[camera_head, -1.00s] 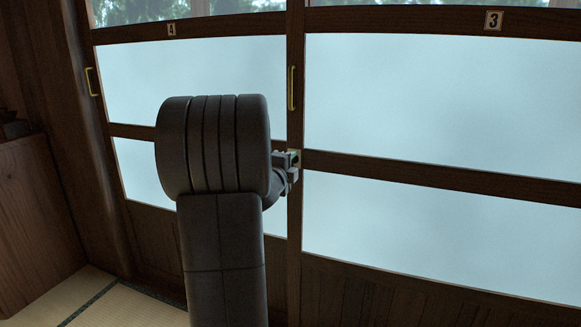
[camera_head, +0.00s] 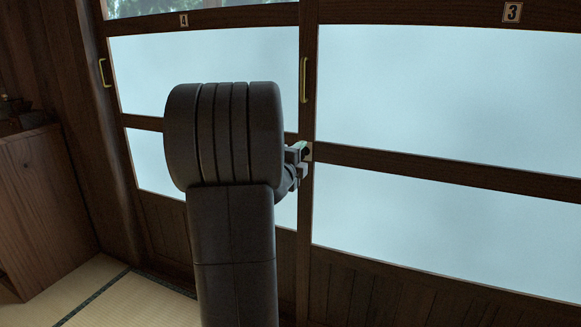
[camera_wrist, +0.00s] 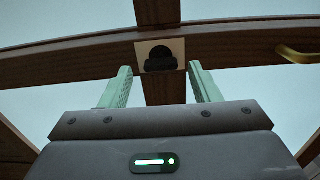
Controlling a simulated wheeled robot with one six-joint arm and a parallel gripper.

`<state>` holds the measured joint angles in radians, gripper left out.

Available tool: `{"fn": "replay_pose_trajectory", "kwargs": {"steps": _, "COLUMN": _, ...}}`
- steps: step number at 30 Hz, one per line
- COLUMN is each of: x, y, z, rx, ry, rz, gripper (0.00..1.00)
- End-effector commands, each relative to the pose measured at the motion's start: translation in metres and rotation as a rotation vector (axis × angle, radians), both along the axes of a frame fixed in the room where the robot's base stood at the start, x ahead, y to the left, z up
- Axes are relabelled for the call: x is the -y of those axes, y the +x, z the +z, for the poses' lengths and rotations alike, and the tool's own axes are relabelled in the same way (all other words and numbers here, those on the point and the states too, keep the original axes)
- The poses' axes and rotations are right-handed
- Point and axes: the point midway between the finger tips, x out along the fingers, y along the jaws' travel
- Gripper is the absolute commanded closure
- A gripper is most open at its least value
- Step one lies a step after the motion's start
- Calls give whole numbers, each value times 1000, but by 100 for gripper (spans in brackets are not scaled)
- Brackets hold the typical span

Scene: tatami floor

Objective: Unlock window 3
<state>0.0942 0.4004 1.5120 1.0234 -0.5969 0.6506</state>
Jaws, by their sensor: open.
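Window 3 is the frosted sliding panel on the right, with its number plate (camera_head: 512,12) at the top. A lock with a dark round knob (camera_wrist: 160,59) on a pale plate sits on the wooden frame in the wrist view. My gripper (camera_wrist: 160,82) is open, its two greenish fingers on either side of the knob's line. I cannot tell whether the fingertips reach around the knob. In the head view my gripper (camera_head: 302,163) is at the post left of window 3, and my arm hides part of it.
A brass handle (camera_head: 304,80) is on the post above my gripper. Window 4, with its plate (camera_head: 184,20), stands to the left, with another handle (camera_head: 102,73). A wooden cabinet (camera_head: 38,205) is at the far left. Tatami floor (camera_head: 135,300) shows clear at lower left.

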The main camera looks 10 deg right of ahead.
Motion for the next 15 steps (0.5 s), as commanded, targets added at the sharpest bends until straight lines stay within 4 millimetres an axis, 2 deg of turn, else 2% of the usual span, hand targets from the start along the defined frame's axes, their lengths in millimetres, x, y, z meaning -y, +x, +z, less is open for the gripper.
{"fn": "replay_pose_trajectory", "kwargs": {"steps": 9, "x": -41, "y": -60, "z": 3, "rx": 1, "ry": -1, "rz": 4, "gripper": 44}}
{"fn": "replay_pose_trajectory", "kwargs": {"steps": 15, "x": -61, "y": -89, "z": 2, "rx": 1, "ry": 1, "rz": 3, "gripper": 44}}
